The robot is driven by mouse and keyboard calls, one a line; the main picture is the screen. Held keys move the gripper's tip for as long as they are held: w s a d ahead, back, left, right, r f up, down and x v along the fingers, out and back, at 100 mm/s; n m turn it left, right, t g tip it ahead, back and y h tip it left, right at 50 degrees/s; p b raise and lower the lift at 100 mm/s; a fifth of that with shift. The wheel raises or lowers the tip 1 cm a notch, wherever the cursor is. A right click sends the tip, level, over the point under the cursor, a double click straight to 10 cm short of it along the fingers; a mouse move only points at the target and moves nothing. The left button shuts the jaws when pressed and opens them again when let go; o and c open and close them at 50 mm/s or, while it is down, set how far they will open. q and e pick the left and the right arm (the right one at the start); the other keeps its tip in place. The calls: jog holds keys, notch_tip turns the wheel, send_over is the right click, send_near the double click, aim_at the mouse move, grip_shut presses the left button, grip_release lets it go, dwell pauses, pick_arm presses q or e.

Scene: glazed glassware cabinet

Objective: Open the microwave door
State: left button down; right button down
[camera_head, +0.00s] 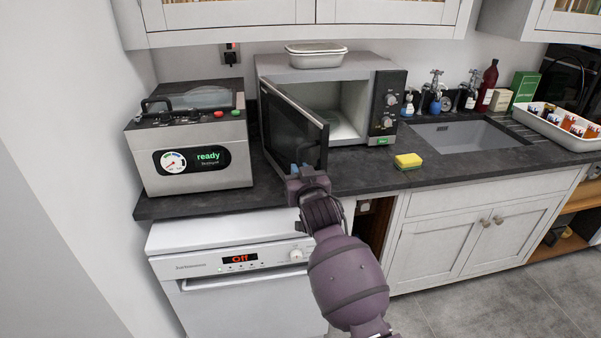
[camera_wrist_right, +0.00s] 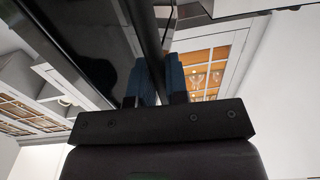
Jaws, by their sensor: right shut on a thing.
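The microwave (camera_head: 388,100) stands on the dark counter, with its light inner cavity showing. Its dark glass door (camera_head: 292,132) is swung out wide to the front left, hinged at the left side. My right gripper (camera_head: 303,172) is at the lower free edge of the door, shut on it. In the right wrist view, the blue finger pads of my right gripper (camera_wrist_right: 157,82) close around a dark upright bar at the door's edge (camera_wrist_right: 147,38); whether this is a handle or the frame I cannot tell. My left gripper is not in view.
A steel machine (camera_head: 195,172) reading "ready" stands left of the door, close to it. A white dish (camera_head: 316,60) sits on the microwave. A yellow sponge (camera_head: 408,161) lies before the sink (camera_head: 465,138). A white dishwasher (camera_head: 235,285) is below the counter.

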jog(key=shift+r, duration=0.1)
jog(key=c, duration=1.2)
grip_release()
jog(key=shift+o, duration=0.2)
jog(key=shift+s, duration=0.1)
jog(key=s+d, duration=0.2)
jog(key=s, duration=0.8)
jog(key=shift+s, duration=0.25)
jog(key=shift+c, duration=0.4)
